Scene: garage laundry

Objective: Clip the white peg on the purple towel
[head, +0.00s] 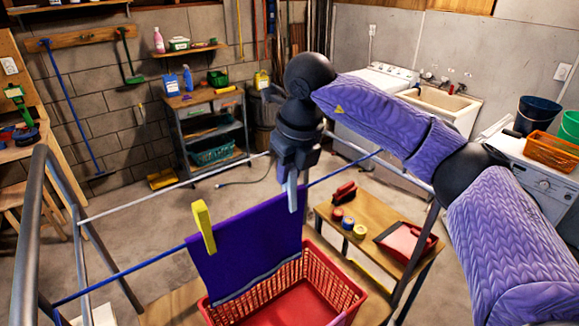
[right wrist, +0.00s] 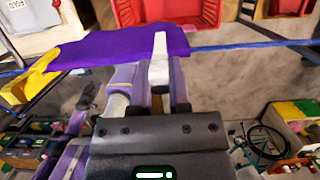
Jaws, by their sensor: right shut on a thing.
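The purple towel (head: 245,245) hangs over the blue line of the drying rack, and a yellow peg (head: 204,228) sits at its left end. My right gripper (head: 293,168) points down above the towel's right end and is shut on the white peg (head: 292,192). The peg is upright, and its lower end overlaps the towel's top right corner. In the right wrist view the white peg (right wrist: 160,62) stands out between the fingers, in front of the purple towel (right wrist: 115,50). Whether its jaws straddle the cloth cannot be told. My left gripper is out of view.
A red laundry basket (head: 285,295) stands below the towel. A low wooden bench (head: 372,245) with tape rolls and a red dustpan (head: 405,243) is to the right. The blue line (head: 345,168) is bare right of the towel.

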